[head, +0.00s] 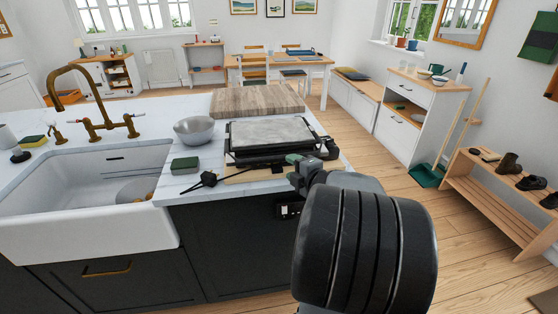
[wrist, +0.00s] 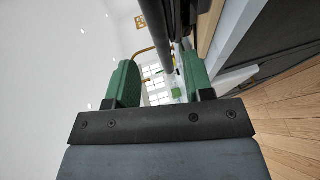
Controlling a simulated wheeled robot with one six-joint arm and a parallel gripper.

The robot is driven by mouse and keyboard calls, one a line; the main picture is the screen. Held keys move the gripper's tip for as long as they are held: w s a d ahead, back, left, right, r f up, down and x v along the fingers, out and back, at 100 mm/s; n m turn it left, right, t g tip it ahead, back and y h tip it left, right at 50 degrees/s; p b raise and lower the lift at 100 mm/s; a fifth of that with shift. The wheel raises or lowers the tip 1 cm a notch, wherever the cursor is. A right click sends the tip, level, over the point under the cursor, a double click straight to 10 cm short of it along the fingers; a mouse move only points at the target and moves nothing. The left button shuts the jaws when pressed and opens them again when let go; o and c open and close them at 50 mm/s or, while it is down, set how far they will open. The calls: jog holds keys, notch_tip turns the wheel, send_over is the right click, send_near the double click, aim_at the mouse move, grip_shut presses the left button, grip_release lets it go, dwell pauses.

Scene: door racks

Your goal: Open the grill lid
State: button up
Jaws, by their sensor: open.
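The grill (head: 238,157) stands on the white counter in the head view. Its flat grey lid (head: 268,132) is down. My gripper (head: 297,159) is at the front right of the grill, low by the front edge of the lid. In the wrist view my gripper (wrist: 160,80) is open, with its two green fingers apart. A dark round bar (wrist: 166,22), which looks like the lid handle, runs between the fingers, nearer the right one. I cannot tell whether either finger touches it. My arm hides part of the grill's front right corner.
A metal bowl (head: 195,130) and a dark green sponge (head: 185,165) sit left of the grill. A black plug and cord (head: 205,180) lie at its front left. A wooden board (head: 257,98) lies behind it. The white sink (head: 85,190) is further left.

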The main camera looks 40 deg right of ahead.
aim_at(281, 160)
jog(key=w, duration=0.2)
jog(key=w+f, duration=0.1)
jog(key=w, duration=0.4)
jog(key=shift+w+d+f, duration=0.2)
jog(key=shift+w, duration=0.15)
grip_shut()
